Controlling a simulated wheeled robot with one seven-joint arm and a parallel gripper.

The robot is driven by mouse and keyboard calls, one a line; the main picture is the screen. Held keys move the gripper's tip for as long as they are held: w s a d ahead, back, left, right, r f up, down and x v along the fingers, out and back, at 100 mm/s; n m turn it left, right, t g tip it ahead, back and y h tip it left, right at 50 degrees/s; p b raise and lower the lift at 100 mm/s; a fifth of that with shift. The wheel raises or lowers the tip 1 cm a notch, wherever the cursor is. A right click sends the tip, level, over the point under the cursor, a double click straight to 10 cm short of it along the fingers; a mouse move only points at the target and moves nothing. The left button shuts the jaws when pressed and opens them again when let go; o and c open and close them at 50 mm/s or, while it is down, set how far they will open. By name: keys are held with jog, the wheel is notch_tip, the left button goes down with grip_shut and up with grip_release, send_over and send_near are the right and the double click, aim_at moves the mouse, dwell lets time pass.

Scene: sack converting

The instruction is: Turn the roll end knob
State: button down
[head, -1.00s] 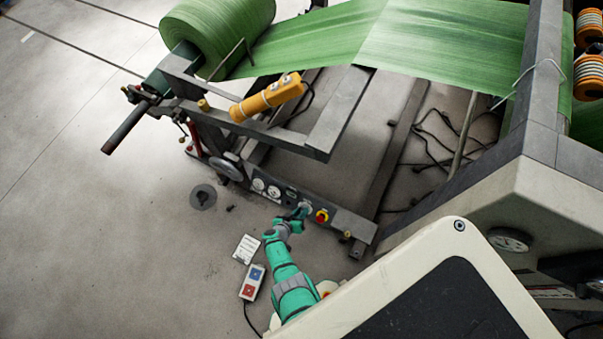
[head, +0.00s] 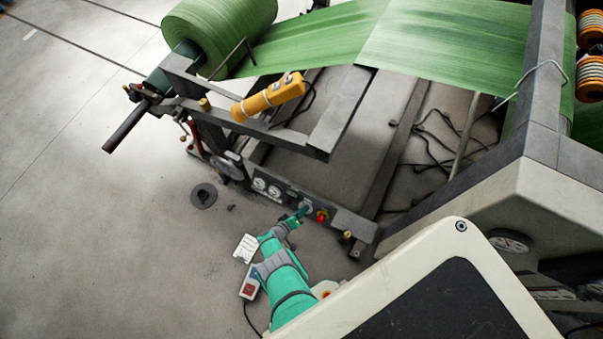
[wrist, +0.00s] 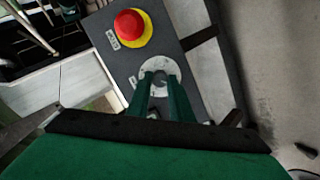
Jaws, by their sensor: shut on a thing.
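A small grey knob (wrist: 159,78) sits on a round white dial plate (wrist: 160,64) on the dark control panel. The plate also shows in the head view (head: 306,207), small and partly covered by my gripper. In the wrist view, the two green fingers of my gripper (wrist: 160,82) reach up to the dial plate. They are shut on the knob, one on each side, and hide part of it. In the head view my gripper (head: 299,217) is at the panel, left of the red button.
A red button (wrist: 129,24) on a yellow ring is close to the knob. White gauges (head: 266,187) lie farther left on the panel.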

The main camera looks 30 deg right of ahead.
jog(key=shift+s+d, duration=0.1)
dwell(0.3)
jog(key=c, duration=1.6)
grip_release()
jog(key=shift+a, duration=0.2)
jog(key=shift+v, duration=5.25)
